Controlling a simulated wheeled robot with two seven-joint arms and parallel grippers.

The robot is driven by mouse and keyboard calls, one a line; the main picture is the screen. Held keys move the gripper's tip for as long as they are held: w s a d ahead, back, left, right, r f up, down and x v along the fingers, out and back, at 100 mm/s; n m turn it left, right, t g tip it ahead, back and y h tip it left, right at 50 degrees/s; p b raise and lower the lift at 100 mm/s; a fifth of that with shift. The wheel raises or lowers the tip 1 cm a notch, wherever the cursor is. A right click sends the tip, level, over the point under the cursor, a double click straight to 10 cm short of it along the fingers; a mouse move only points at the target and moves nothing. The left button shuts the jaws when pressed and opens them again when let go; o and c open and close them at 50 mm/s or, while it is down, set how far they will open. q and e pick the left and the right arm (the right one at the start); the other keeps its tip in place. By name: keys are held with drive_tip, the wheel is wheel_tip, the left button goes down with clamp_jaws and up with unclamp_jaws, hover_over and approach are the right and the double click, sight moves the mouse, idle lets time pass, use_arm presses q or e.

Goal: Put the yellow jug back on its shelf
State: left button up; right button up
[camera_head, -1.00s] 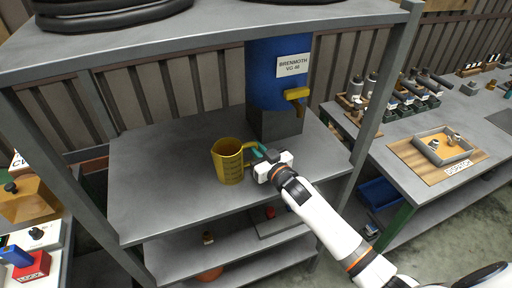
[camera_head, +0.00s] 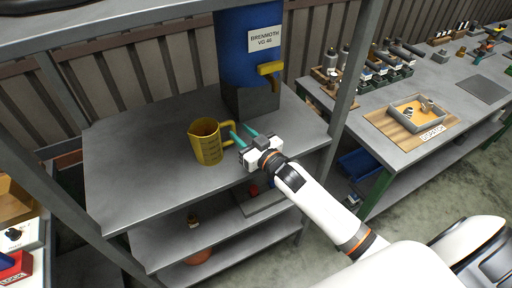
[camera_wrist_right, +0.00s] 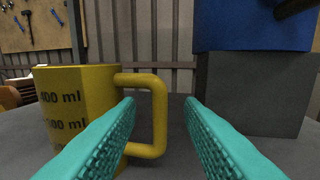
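The yellow jug (camera_head: 206,143) stands upright on the top grey shelf (camera_head: 130,165) of the rack, its handle on the right. My right gripper (camera_head: 245,135) is open and empty just right of the handle. In the right wrist view, the jug (camera_wrist_right: 85,100) with its millilitre marks is on the left. The open teal fingers of the right gripper (camera_wrist_right: 165,125) are apart, with the left finger overlapping the handle's lower part in the picture. Whether it touches the handle I cannot tell. My left gripper is not in view.
A blue dispenser (camera_head: 248,55) with a yellow tap (camera_head: 270,68) stands on a dark block (camera_head: 250,100) behind the gripper. Rack posts flank the shelf. Lower shelves hold small items. A workbench (camera_head: 400,145) with a tray (camera_head: 418,108) stands at right. The shelf left of the jug is clear.

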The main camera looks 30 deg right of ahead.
drive_tip(key=b+v, duration=0.1)
drive_tip(key=v, duration=0.5)
drive_tip(key=shift+s+f, duration=0.1)
drive_tip(key=shift+s, duration=0.15)
drive_tip(key=shift+s+d, duration=0.2)
drive_tip(key=shift+s, duration=0.3)
